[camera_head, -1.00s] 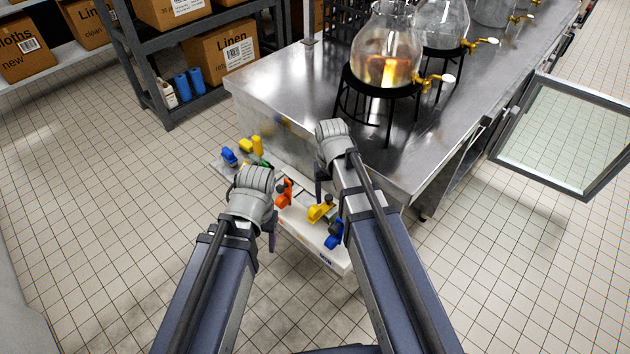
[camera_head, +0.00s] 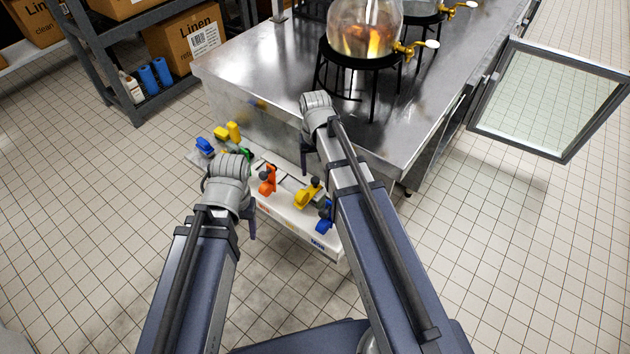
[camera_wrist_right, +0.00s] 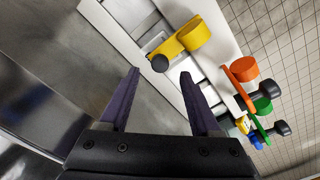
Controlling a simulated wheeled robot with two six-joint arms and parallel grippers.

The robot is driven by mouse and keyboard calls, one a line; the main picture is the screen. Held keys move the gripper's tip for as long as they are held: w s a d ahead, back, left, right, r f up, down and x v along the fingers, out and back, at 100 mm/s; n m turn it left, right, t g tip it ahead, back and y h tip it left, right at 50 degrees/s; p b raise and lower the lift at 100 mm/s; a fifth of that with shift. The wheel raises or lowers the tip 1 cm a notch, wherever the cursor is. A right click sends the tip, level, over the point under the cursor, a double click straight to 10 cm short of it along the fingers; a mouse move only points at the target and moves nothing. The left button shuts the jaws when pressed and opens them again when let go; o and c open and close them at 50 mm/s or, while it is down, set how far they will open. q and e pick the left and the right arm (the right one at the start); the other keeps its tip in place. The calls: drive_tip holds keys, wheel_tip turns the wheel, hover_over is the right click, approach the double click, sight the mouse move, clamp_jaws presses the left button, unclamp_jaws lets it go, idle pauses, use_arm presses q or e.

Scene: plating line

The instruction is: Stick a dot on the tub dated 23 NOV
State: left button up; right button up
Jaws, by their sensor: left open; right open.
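No tub and no 23 NOV date can be made out in these views. Coloured roll holders, perhaps for dots, stand on a low white ledge (camera_head: 290,222) at the counter's side: orange (camera_head: 267,181), yellow (camera_head: 308,194), blue (camera_head: 325,222), with more at the far left end. My left gripper (camera_head: 251,232) is open and empty, hanging near the ledge's front side. My right gripper (camera_head: 306,166) is open and empty above the ledge, between counter and holders. In the right wrist view, the yellow holder (camera_wrist_right: 196,33) lies just beyond its open fingers (camera_wrist_right: 160,73); the orange one (camera_wrist_right: 243,68) is at the right.
A steel counter (camera_head: 265,75) carries glass flasks (camera_head: 365,28) on black stands, with a glow inside the nearest. A glass door (camera_head: 550,100) stands open at the right. A grey shelf (camera_head: 140,108) with boxes is at the upper left. Tiled floor is free at left and right.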

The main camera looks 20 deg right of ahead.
sight(315, 179)
wheel_tip(315, 179, down, 5)
drive_tip(key=b, duration=0.3)
drive_tip(key=shift+r, duration=0.2)
drive_tip(key=shift+r, duration=0.1)
clamp_jaws()
idle(1.1)
